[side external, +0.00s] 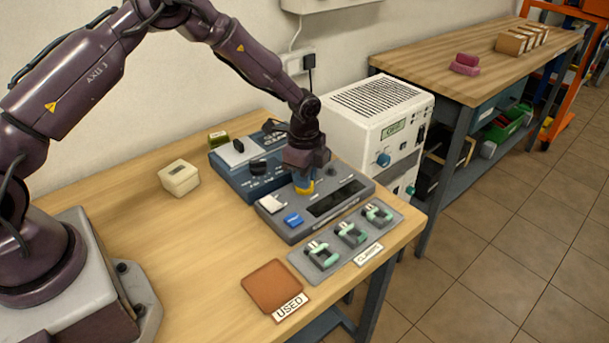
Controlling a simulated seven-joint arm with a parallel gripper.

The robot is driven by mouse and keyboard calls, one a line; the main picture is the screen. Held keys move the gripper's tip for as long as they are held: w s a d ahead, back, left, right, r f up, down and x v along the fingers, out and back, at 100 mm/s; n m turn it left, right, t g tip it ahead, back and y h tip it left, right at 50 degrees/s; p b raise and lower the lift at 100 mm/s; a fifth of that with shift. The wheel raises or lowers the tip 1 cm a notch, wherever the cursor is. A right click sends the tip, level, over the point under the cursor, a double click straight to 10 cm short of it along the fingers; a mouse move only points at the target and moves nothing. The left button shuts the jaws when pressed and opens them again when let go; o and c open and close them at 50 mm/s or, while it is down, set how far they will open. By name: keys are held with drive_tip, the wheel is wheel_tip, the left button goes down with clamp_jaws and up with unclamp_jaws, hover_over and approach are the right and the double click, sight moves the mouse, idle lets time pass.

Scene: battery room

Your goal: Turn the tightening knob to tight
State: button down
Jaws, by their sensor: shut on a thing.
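My gripper (304,186) points down over the grey control unit (278,227) on the wooden bench. Its fingers are shut on a small yellow part near the back left of that unit's top. The yellow part is mostly hidden by the fingers, and I cannot tell whether it is the tightening knob or read any marking for tight. A dark round knob (332,171) stands to the right of my gripper on the same unit.
A blue device (229,174) with a black knob stands behind the unit. Clamps with green parts (351,233) sit on a grey plate in front. A brown pad (272,287), a USED sign (290,306) and a cream box (179,177) lie on the bench. A white cabinet (405,125) stands right.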

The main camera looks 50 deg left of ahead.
drive_tip(key=shift+m, duration=1.4)
drive_tip(key=c, duration=1.1)
unclamp_jaws()
drive_tip(key=shift+c, duration=0.2)
wheel_tip(320, 180, up, 13)
